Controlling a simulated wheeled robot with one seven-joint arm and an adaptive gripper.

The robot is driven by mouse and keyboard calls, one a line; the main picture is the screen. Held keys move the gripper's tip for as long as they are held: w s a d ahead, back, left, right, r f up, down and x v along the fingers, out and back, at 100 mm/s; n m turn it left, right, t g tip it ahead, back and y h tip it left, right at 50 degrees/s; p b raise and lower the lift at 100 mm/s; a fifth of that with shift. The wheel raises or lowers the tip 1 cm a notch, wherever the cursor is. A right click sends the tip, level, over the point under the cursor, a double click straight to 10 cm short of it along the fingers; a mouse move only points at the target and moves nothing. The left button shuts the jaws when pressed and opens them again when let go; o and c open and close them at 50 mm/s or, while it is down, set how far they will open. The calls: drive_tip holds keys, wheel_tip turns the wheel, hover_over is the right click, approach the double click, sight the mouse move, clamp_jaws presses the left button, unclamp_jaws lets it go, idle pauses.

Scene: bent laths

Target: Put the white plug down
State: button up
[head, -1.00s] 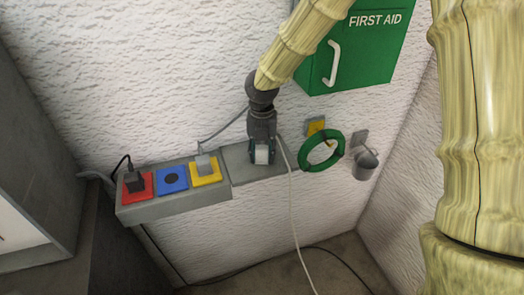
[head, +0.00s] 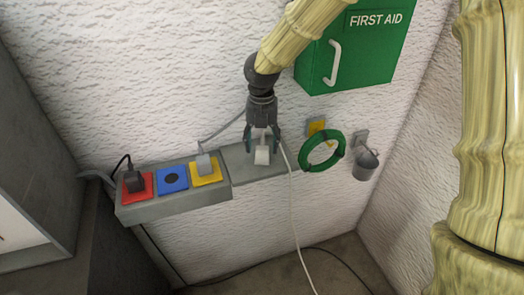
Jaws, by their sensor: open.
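The white plug (head: 262,156) stands on the bare grey top at the right end of the wall ledge (head: 237,166). Its white cord (head: 292,210) hangs over the front edge to the floor. My gripper (head: 262,142) is just above the plug, fingers pointing down and spread to either side of its upper part. The fingers look clear of the plug, though the small gap is hard to judge.
Left on the ledge are a red socket (head: 146,192) with a black plug, an empty blue socket (head: 173,189) and a yellow socket (head: 212,178) with a grey plug. A green ring (head: 304,151), a small bucket (head: 365,165) and a green first aid box (head: 352,62) are at the right.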

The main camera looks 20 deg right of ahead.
sight(262, 147)
wheel_tip(262, 147, up, 9)
drive_tip(key=b, duration=0.1)
idle(0.3)
drive_tip(key=shift+f, duration=0.15)
